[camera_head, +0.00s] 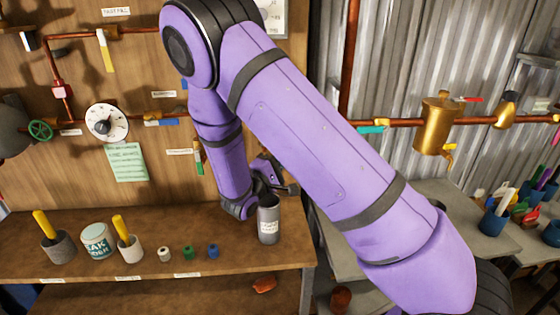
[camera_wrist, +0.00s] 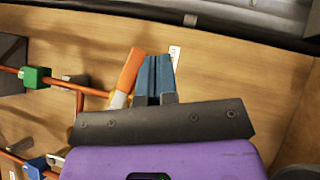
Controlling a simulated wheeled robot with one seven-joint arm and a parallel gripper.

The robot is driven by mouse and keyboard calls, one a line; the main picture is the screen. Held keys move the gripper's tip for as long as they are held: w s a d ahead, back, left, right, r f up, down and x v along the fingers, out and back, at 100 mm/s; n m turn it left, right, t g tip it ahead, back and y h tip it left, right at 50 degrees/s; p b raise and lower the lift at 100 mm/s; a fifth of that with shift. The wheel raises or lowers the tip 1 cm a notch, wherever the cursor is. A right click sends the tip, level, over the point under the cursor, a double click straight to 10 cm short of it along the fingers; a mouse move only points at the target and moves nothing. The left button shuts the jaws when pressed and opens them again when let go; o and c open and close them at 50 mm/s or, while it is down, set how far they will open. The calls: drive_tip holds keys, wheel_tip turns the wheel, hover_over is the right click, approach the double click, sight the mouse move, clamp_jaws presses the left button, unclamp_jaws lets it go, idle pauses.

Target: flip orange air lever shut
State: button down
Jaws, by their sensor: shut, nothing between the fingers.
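The orange lever (camera_wrist: 128,72) stands just left of my gripper in the wrist view, tilted slightly to the right. Its lower end meets a pale fitting (camera_wrist: 117,100) at the end of a copper pipe. My gripper (camera_wrist: 156,72) has its blue fingers together with nothing between them. The fingers are right beside the lever; I cannot tell whether they touch it. In the head view my arm hides the lever, and the fingertips are not clear.
A green fitting (camera_wrist: 37,77) sits on the pipe to the left, and a blue fitting (camera_wrist: 36,166) is lower left. A grey cup (camera_head: 268,222) stands on the wooden bench (camera_head: 210,262) close to my wrist.

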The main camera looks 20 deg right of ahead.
drive_tip(key=v, duration=1.1)
drive_tip(key=shift+d, duration=0.1)
